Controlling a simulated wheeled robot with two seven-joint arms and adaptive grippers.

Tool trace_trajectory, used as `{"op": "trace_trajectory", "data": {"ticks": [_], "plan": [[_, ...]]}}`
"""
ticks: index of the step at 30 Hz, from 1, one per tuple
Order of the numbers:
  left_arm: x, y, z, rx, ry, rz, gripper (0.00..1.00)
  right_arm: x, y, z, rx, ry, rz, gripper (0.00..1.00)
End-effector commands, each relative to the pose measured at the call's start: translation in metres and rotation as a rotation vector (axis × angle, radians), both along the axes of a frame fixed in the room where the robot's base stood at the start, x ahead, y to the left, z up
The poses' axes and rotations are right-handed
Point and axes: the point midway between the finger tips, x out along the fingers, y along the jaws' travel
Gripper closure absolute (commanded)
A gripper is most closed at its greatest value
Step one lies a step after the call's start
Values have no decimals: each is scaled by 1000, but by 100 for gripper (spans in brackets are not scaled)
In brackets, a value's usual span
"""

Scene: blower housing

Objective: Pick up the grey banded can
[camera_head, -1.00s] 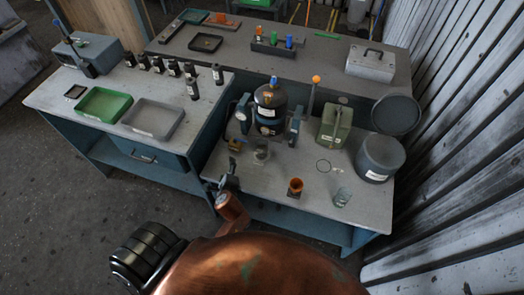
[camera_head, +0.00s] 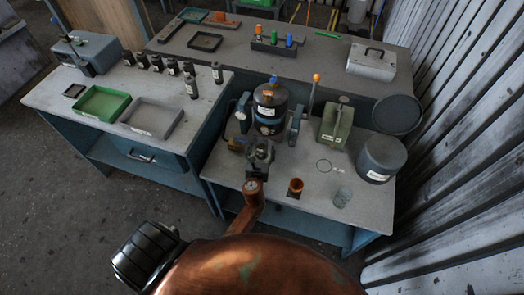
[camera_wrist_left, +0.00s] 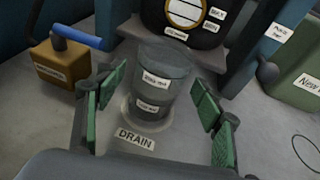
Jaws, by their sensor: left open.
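The grey can (camera_wrist_left: 163,92), with a darker upper part and two small white labels, stands upright on the bench in the left wrist view, behind the DRAIN label (camera_wrist_left: 136,139). My left gripper (camera_wrist_left: 157,80) is open, with one green-padded finger on each side of the can and gaps between pads and can. In the head view the same gripper (camera_head: 260,148) is in front of the dark banded vessel (camera_head: 270,105) and hides the can. My right gripper is not in view.
The dark vessel stands close behind the can. A yellow-brown block with a blue handle (camera_wrist_left: 62,64) is left of it. A green canister (camera_head: 335,122), an orange cup (camera_head: 295,187), a glass (camera_head: 342,196) and a large grey pot (camera_head: 380,158) stand to the right.

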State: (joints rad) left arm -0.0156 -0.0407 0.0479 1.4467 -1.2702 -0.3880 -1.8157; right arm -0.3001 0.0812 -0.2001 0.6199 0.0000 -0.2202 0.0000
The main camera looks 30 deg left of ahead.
Motion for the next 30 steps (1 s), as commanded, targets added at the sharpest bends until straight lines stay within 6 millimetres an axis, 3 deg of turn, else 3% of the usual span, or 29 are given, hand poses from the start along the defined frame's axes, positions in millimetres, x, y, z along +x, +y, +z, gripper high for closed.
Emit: {"op": "trace_trajectory", "data": {"ticks": [4, 12, 30], "plan": [[13, 7, -6, 1, 1, 1, 38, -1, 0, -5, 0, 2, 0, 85], [14, 8, -5, 0, 0, 1, 38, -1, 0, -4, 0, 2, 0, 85], [14, 8, -5, 0, 0, 1, 80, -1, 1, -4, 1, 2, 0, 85]]}}
